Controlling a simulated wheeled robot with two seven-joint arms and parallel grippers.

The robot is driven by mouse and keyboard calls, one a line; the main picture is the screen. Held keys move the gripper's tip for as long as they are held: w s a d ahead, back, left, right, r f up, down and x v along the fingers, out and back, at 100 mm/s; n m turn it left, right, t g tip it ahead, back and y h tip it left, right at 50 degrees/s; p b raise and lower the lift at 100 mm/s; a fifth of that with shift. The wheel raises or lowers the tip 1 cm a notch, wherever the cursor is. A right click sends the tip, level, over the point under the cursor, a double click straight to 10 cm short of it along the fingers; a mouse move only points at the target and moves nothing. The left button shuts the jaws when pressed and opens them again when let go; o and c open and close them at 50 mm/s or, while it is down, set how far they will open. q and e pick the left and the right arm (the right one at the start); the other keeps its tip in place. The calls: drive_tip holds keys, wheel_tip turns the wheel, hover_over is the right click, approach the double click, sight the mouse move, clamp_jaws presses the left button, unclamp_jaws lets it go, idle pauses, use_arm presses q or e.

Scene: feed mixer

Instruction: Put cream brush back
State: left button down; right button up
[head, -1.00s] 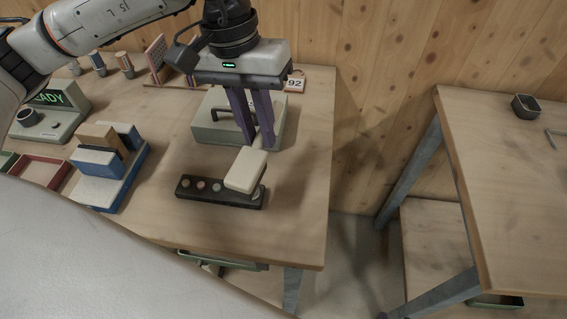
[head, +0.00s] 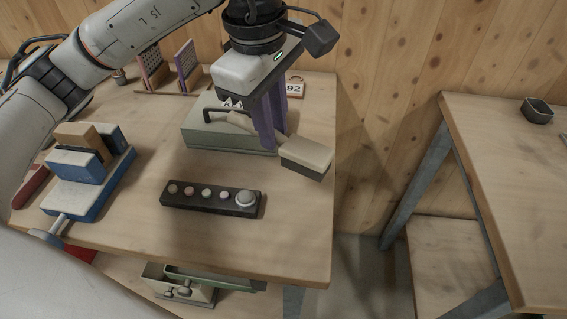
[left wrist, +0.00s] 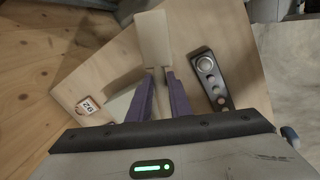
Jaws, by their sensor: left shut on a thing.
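The cream brush (head: 308,153) has a cream block with a dark underside and a pale handle. My left gripper (head: 270,145) is shut on it at the handle, and it hangs near the right edge of the workbench (head: 300,240). In the left wrist view the brush (left wrist: 153,40) points away from the purple fingertips (left wrist: 160,72). Whether the brush touches the bench is hard to tell. My right gripper is not in view.
A dark strip with several round buttons (head: 210,198) lies in front of the brush. A grey-green box with a dark handle (head: 205,136) stands behind the gripper. A blue holder with blocks (head: 85,195) is left. A second table (head: 500,170) stands right, across a gap.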

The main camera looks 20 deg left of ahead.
use_arm(q)
drive_tip(key=shift+f, duration=2.9)
drive_tip(key=shift+f, duration=0.2)
drive_tip(key=c, duration=1.6)
unclamp_jaws()
drive_tip(key=r, duration=0.4)
drive_tip(key=s+r, duration=0.1)
drive_tip(key=r, duration=0.3)
drive_tip(key=r+p, duration=0.1)
drive_tip(key=r, duration=0.3)
drive_tip(key=shift+s+a+r, duration=0.1)
drive_tip(key=shift+s+r, duration=0.05)
drive_tip(key=shift+s, duration=0.25)
